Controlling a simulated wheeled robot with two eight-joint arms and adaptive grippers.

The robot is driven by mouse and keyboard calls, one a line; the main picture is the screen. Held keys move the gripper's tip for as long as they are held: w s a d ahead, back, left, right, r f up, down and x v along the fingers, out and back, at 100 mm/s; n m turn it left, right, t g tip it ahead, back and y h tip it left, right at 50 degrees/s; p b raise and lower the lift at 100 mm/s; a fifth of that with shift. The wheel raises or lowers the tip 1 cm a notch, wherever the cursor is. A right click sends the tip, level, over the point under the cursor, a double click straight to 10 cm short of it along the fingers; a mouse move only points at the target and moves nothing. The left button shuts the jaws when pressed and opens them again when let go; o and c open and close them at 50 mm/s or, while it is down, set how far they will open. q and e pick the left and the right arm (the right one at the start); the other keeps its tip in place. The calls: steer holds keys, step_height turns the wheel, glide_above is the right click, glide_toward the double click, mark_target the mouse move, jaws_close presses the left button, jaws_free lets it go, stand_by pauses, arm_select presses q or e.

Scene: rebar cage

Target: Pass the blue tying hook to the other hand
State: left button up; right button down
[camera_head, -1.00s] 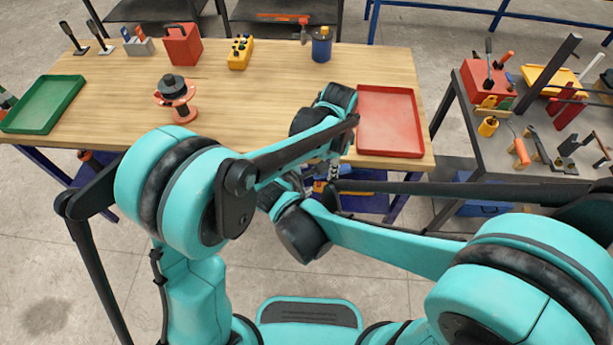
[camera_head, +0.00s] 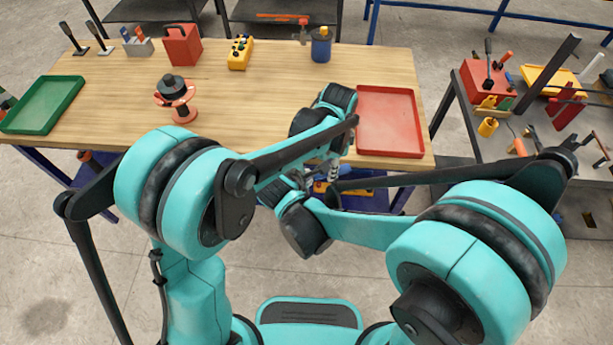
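My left gripper (camera_head: 336,168) shows only as a small grey patch past the front edge of the table, below my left wrist. Its fingers are mostly covered by my own arm, so I cannot tell whether it is open or shut. My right wrist reaches in from the right, close below the left one. The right gripper is hidden behind my arm links. I cannot make out the blue tying hook, nor whether either gripper holds it.
The wooden table (camera_head: 240,105) carries a green tray (camera_head: 42,104), a red tray (camera_head: 389,121), a wire spool (camera_head: 176,98), a red box (camera_head: 183,46), a yellow control box (camera_head: 240,53) and a blue cup (camera_head: 321,45). A grey side table with tools (camera_head: 478,130) stands at the right.

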arm_select(q)
steer(key=o, duration=0.5)
steer(key=shift+r, duration=0.1)
step_height(320, 180, up, 11)
steer(key=s+a+r+n+t+y, duration=0.1)
steer(key=s+a+n+t, duration=0.1)
steer(key=a, duration=0.6)
steer(key=s+a+r+n+t+y, duration=0.1)
steer(key=s+a+n+t, duration=0.15)
steer(key=a, duration=0.45)
steer(key=s+a+f+n+t, duration=0.1)
steer(key=s+a+n, duration=0.1)
steer(key=s+n, duration=0.1)
steer(key=s+a+f+n+h, duration=0.1)
steer(key=s+a+n, duration=0.1)
steer(key=s+n, duration=0.1)
steer(key=s+a+f+n+t+h, duration=0.1)
steer(key=s+a+f+n, duration=0.1)
steer(key=s+n, duration=0.1)
steer(key=shift+s+a+n+t, duration=0.2)
steer(key=shift+a+n+t, duration=0.2)
steer(key=shift+n, duration=0.25)
